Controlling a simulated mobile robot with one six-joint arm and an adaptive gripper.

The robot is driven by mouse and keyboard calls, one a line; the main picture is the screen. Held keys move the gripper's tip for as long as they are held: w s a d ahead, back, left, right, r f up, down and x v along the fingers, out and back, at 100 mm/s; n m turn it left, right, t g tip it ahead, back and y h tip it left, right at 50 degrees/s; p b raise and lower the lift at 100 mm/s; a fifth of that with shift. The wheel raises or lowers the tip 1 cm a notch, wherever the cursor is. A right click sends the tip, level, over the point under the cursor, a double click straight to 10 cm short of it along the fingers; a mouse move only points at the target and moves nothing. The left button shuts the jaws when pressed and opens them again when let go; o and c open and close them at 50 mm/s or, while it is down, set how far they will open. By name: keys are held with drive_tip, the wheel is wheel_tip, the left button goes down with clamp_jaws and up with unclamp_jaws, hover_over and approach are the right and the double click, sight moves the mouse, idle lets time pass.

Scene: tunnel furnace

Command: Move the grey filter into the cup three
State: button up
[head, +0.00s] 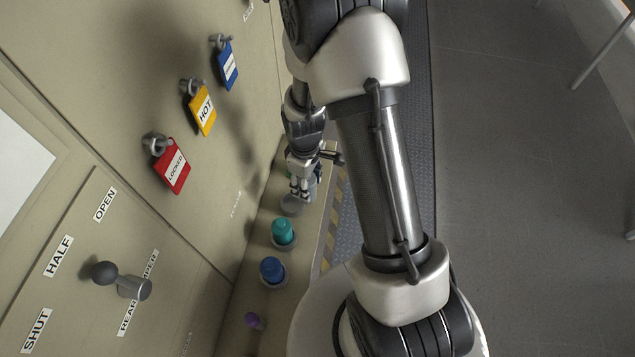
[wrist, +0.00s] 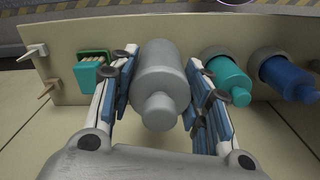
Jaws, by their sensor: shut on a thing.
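The grey filter (wrist: 160,75) is a smooth cylinder with a narrower knob, in the middle of the wrist view. My gripper (wrist: 160,102) is shut on it, with one blue-padded finger on each side. In the head view my gripper (head: 302,188) is above the ledge, close to the panel. A round grey shape (head: 291,205) shows just below the fingers there; I cannot tell whether it is a cup or part of the filter. The filter hides what lies beyond it in the wrist view. No cup number is readable.
A teal filter (head: 283,232) and a blue filter (head: 272,270) stand in round cups on the ledge, with a purple piece (head: 254,321) nearer. A green-rimmed holder (wrist: 93,57) is left of the fingers. Tags and a lever (head: 125,281) project from the panel.

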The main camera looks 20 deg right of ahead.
drive_tip(key=shift+w+a+f+b, duration=0.5)
drive_tip(key=shift+w+a+f, duration=0.25)
drive_tip(key=shift+a, duration=0.25)
drive_tip(key=shift+w+a+f+b, duration=0.5)
drive_tip(key=shift+w+a+f, duration=0.2)
drive_tip(key=shift+a, duration=0.25)
drive_tip(key=shift+s+f, duration=0.1)
drive_tip(key=shift+f+b, duration=0.55)
drive_tip(key=shift+b, duration=0.1)
drive_tip(key=shift+f, duration=0.15)
drive_tip(key=shift+f+b, duration=0.45)
drive_tip(key=shift+b, duration=0.05)
drive_tip(key=shift+f+b, duration=0.55)
drive_tip(key=shift+f, duration=0.05)
